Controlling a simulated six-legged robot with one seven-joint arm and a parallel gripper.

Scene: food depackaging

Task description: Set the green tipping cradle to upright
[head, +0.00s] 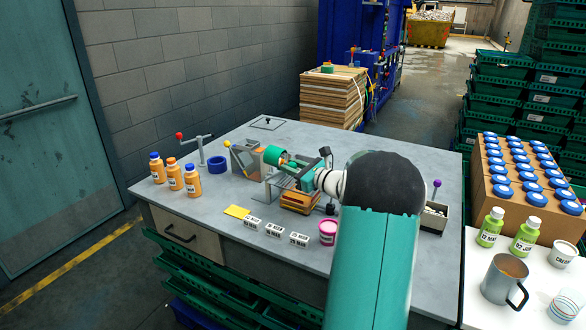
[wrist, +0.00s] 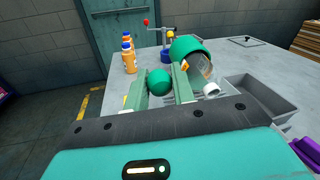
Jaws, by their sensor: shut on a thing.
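The green tipping cradle (head: 274,155) is on the grey workbench, just beyond my gripper (head: 296,168). In the wrist view the cradle (wrist: 188,48) is a green round shell lying tilted. A pale labelled container (wrist: 200,68) shows in its mouth, and a small white piece (wrist: 211,88) is beside the mouth. A green ball knob (wrist: 158,82) sits between the two fingers of my gripper (wrist: 160,78), which is shut on it. The link between knob and cradle is hidden.
Orange bottles (head: 174,174), a red-knobbed crank (head: 197,148) and a blue ring (head: 217,164) stand left. White labelled blocks (head: 275,231) and a pink tub (head: 327,232) lie in front. A grey tray (wrist: 262,98) is right of the cradle.

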